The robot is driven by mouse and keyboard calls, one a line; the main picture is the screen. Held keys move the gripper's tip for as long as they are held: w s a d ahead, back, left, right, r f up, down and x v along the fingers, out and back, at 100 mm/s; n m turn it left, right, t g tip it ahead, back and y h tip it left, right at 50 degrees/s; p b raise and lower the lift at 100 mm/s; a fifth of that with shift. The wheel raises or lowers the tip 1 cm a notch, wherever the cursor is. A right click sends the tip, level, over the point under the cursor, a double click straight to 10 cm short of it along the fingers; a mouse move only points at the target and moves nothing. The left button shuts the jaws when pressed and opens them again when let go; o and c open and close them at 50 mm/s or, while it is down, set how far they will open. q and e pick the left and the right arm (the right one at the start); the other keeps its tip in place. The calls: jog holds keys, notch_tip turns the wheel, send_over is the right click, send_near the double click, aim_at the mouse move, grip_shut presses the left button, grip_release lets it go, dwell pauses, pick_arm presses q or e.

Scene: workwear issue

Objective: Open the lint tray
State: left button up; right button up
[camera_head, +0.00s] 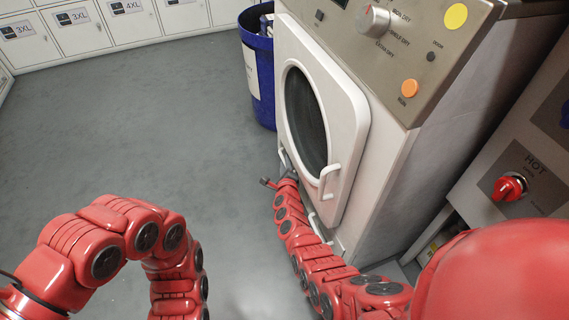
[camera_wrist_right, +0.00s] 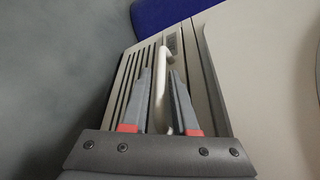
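The lint tray (camera_wrist_right: 136,82) is a louvred beige front panel low on the dryer (camera_head: 385,80), seen in the right wrist view. It looks flush with the machine. Its white bar handle (camera_wrist_right: 159,85) stands between the two fingers of my right gripper (camera_wrist_right: 161,85). The fingers are spread, with a narrow gap visible on each side of the bar. In the head view my right gripper (camera_head: 280,184) is low in front of the dryer, below its door, and my arm hides most of the tray. My left gripper is outside the frame.
The round dryer door (camera_head: 347,108) is shut, with a white handle (camera_head: 328,181) just above my right arm. A blue bin (camera_head: 262,70) stands left of the dryer. A red HOT knob (camera_head: 509,187) is at the right. The floor at left is clear.

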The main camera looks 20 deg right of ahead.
grip_shut()
dwell(1.4)
